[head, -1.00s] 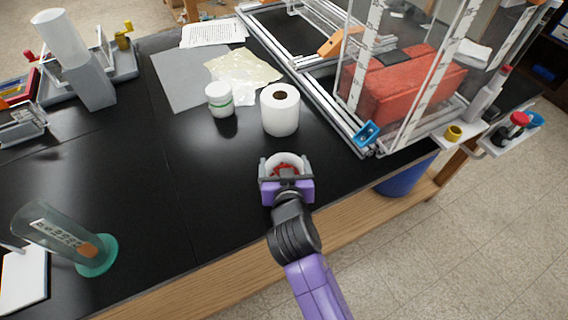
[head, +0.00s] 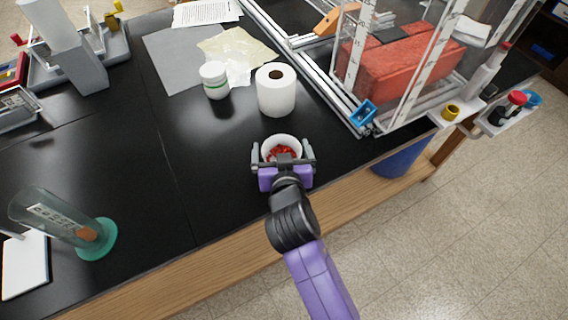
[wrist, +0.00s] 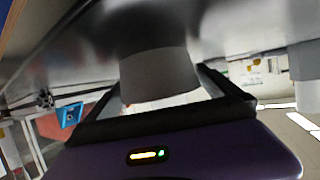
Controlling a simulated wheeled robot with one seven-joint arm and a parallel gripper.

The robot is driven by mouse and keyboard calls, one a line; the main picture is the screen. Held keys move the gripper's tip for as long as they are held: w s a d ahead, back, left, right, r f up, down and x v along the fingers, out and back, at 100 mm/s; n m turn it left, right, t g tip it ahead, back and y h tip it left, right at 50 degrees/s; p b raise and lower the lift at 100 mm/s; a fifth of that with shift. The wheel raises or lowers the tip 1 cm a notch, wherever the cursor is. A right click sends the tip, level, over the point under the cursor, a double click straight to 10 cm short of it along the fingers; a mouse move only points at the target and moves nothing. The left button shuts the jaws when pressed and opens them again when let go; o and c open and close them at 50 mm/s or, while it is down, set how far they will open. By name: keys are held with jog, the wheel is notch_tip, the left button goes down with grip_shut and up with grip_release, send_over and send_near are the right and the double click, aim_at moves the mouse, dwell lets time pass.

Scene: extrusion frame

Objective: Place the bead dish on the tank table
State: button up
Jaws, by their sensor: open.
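The bead dish (head: 281,141) is a small white round dish with red beads in it. It stands upright on the black tank table (head: 215,190) near the front edge. My gripper (head: 283,160) is at the dish, with its fingers open on the left and right sides of it. In the wrist view, the underside and side of the dish (wrist: 158,75) fill the space between the dark fingers of my gripper (wrist: 165,100). I cannot tell whether the fingers touch the dish.
A paper roll (head: 276,90) and a white jar (head: 215,80) stand behind the dish. A clear tank with red blocks (head: 398,62) sits in a metal frame at the right. A tilted cylinder (head: 62,222) is at the left. The table between is clear.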

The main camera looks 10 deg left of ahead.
jog(key=b+v, duration=0.1)
jog(key=v, duration=0.9)
jog(key=shift+s+r, duration=0.1)
jog(key=shift+s, duration=0.05)
jog(key=s+d+f, duration=0.3)
jog(key=s+d, duration=0.4)
jog(key=s+d+f, duration=0.3)
jog(key=s+d, duration=0.3)
jog(key=s, duration=0.1)
jog(key=s+d+r+m+h, duration=0.1)
jog(key=s+d+r, duration=0.3)
jog(key=s, duration=0.3)
jog(key=s+d+r+m+t+h, duration=0.1)
jog(key=s+d+r, duration=0.3)
jog(key=s+d, duration=0.2)
jog(key=s, duration=0.2)
jog(key=shift+s+r+t+h, duration=0.25)
jog(key=shift+s+t+h, duration=0.05)
jog(key=shift+s+h, duration=0.1)
jog(key=shift+d, duration=0.15)
